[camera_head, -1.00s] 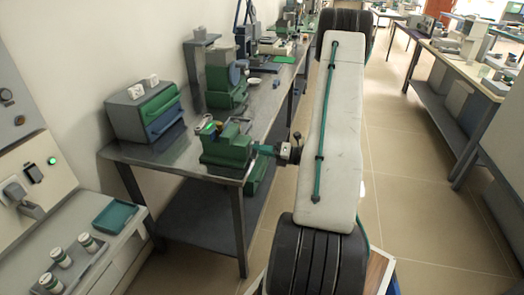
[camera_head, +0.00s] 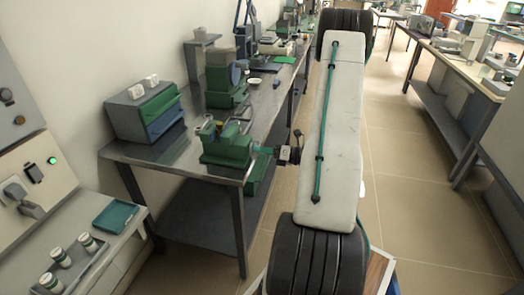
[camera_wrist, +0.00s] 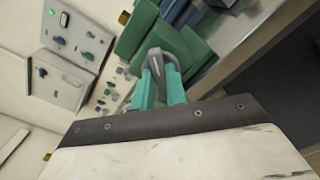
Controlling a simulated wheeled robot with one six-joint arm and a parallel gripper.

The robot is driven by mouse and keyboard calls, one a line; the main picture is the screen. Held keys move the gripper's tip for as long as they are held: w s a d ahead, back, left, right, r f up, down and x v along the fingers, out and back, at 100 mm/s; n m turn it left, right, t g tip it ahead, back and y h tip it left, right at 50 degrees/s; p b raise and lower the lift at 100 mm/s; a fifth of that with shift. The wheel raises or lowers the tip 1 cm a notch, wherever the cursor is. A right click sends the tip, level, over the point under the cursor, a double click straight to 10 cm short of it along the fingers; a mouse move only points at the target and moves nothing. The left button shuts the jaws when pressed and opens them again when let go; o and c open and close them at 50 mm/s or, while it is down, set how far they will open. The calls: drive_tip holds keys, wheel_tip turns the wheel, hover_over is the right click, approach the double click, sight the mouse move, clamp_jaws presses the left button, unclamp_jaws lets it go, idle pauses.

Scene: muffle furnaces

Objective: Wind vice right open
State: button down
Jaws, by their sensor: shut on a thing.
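The green vice (camera_head: 226,145) stands at the near right corner of the steel bench, its screw end facing my arm. In the wrist view the green vice body (camera_wrist: 170,50) fills the upper middle. My gripper (camera_head: 266,151) reaches the vice's right end from the side. In the wrist view my gripper's two teal fingers (camera_wrist: 160,85) are closed around a grey handle (camera_wrist: 157,60). The handle's upper part shows between and above the fingertips; its lower part is hidden by them. How far the jaws stand apart is too small to tell.
The steel bench (camera_head: 165,155) also bears a grey cabinet with green and blue drawers (camera_head: 145,112) and a green machine (camera_head: 224,85). A teal tray (camera_head: 115,215) and several jars (camera_head: 60,256) are at lower left. The aisle floor (camera_head: 410,180) is clear.

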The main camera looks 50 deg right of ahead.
drive_tip(key=n, duration=1.9)
drive_tip(key=shift+s+a+f, duration=0.1)
drive_tip(key=shift+s+a, duration=0.05)
drive_tip(key=shift+a, duration=0.1)
drive_tip(key=shift+n, duration=0.3)
drive_tip(key=c, duration=1.4)
unclamp_jaws()
drive_tip(key=shift+c, duration=0.2)
drive_tip(key=v, duration=0.7)
drive_tip(key=shift+s, duration=0.4)
